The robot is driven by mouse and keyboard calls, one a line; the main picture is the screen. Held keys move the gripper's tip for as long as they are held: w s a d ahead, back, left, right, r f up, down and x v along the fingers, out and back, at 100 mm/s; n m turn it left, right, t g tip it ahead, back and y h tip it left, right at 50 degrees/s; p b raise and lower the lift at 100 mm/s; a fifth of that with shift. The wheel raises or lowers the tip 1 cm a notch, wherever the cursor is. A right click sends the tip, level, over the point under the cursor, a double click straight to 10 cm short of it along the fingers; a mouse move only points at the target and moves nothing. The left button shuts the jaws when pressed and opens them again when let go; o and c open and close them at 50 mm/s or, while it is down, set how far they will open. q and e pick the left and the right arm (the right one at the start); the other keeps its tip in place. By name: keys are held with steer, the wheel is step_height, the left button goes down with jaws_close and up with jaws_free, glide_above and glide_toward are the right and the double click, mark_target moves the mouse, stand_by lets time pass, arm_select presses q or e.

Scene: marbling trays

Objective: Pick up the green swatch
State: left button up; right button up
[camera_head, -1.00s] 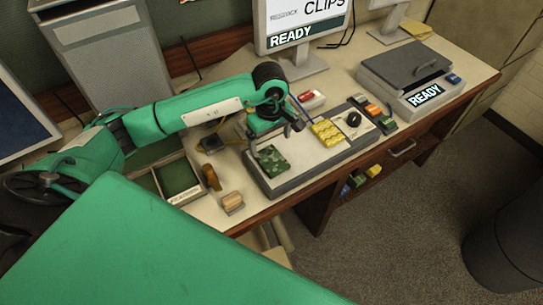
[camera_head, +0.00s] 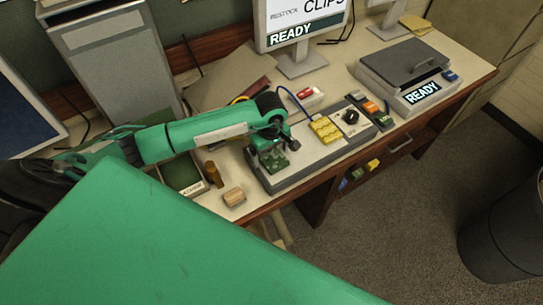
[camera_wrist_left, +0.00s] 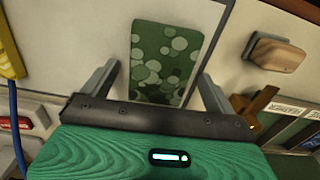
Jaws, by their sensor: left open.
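The green swatch (camera_head: 277,165), patterned with pale round spots, lies flat on the left end of the grey-edged station (camera_head: 318,158). In the left wrist view the green swatch (camera_wrist_left: 163,50) shows between the fingers, nearly whole. My left gripper (camera_head: 275,147) is above the swatch in the head view and hides part of it. In the wrist view my left gripper (camera_wrist_left: 158,75) is open, one finger on each side of the swatch, holding nothing. My right gripper is not in view.
A wooden block (camera_head: 234,197), a brown upright piece (camera_head: 213,174) and a green-lined tray (camera_head: 182,175) are to the left. A yellow block (camera_head: 325,130) and a black knob (camera_head: 351,117) are on the station's right. A grey lidded machine (camera_head: 405,65) stands at the back right.

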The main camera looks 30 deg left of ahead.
arm_select(q)
steer(key=c, duration=1.1)
steer(key=shift+r, duration=0.1)
